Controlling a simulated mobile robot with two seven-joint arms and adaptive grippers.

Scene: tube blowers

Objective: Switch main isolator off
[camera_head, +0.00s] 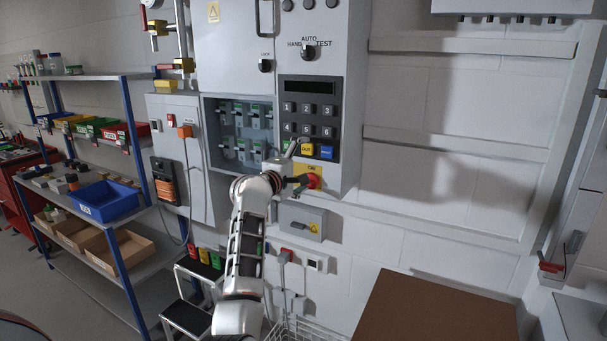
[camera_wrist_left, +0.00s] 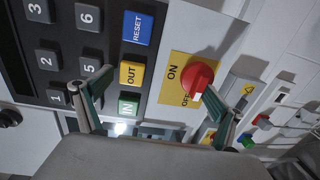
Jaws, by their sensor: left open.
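The main isolator is a red rotary knob (camera_head: 315,181) on a yellow plate, low on the grey control cabinet. In the left wrist view the red knob (camera_wrist_left: 201,79) stands on its yellow plate (camera_wrist_left: 172,92), with ON readable and the OFF lettering partly covered. A pale mark on the knob faces the bottom of that view; I cannot tell its setting for certain. My left gripper (camera_head: 298,165) is open in front of the cabinet by the knob. In the wrist view, its spread fingers (camera_wrist_left: 167,87) have the knob nearer the right one, with no clear contact. My right gripper is out of view.
A keypad (camera_head: 309,119) with yellow OUT (camera_wrist_left: 131,73) and blue RESET (camera_wrist_left: 138,28) buttons sits just above the isolator. A small grey box (camera_head: 303,222) is below it. Shelving with a blue bin (camera_head: 104,202) stands left; a brown board (camera_head: 430,308) lies front right.

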